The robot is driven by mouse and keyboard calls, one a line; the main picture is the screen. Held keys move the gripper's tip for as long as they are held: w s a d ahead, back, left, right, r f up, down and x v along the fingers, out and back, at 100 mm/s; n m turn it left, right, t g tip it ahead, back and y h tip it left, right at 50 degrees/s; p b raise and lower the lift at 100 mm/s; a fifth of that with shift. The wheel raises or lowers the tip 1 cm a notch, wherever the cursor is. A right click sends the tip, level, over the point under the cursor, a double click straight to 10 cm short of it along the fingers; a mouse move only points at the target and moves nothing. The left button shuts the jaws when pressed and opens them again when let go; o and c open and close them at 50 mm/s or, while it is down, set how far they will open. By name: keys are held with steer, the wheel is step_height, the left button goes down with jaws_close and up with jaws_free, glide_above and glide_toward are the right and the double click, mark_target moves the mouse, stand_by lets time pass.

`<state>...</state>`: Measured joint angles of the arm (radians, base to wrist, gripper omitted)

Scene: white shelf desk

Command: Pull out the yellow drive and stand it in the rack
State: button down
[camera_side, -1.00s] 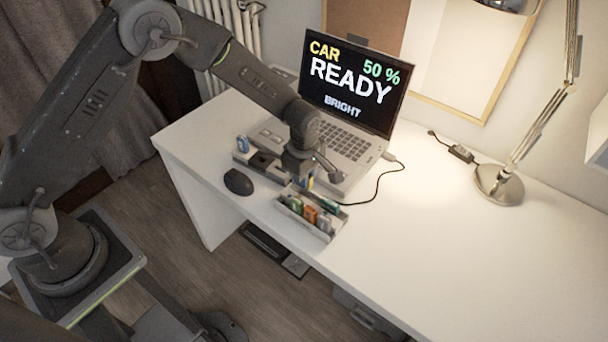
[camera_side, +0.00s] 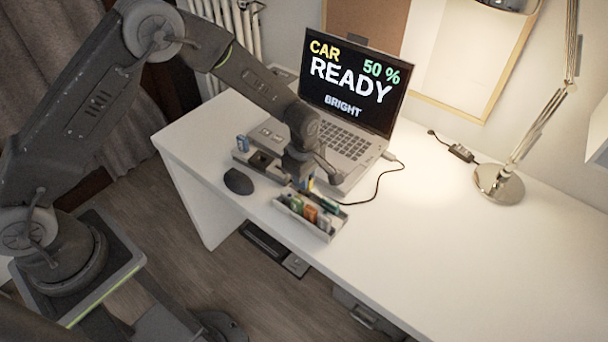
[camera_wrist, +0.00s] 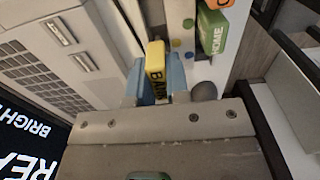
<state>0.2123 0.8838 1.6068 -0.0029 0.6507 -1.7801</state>
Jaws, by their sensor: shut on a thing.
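My gripper (camera_side: 305,184) is shut on the yellow drive (camera_wrist: 155,58), which sits between its light blue finger pads in the wrist view. Dark letters starting "BA" show on the drive; the rest is hidden. In the side view only a small bit of yellow shows below my gripper. The grey rack (camera_side: 302,226) lies just in front of my gripper near the desk's front edge. It holds several drives, among them an orange one (camera_side: 310,214) and a green one labelled HOME (camera_wrist: 212,32). Coloured dots mark the rack's rim. I cannot tell whether the yellow drive touches the rack.
The open laptop (camera_side: 345,145) stands behind my gripper. A blue drive (camera_side: 242,143) stands in a grey holder left of it. A black mouse (camera_side: 238,181) lies at the left front. A cable (camera_side: 378,186) runs from the laptop.

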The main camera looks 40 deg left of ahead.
steer(key=shift+f, duration=1.5)
steer(key=c, duration=1)
jaws_free()
step_height(320, 180, up, 14)
steer(key=shift+f, duration=0.1)
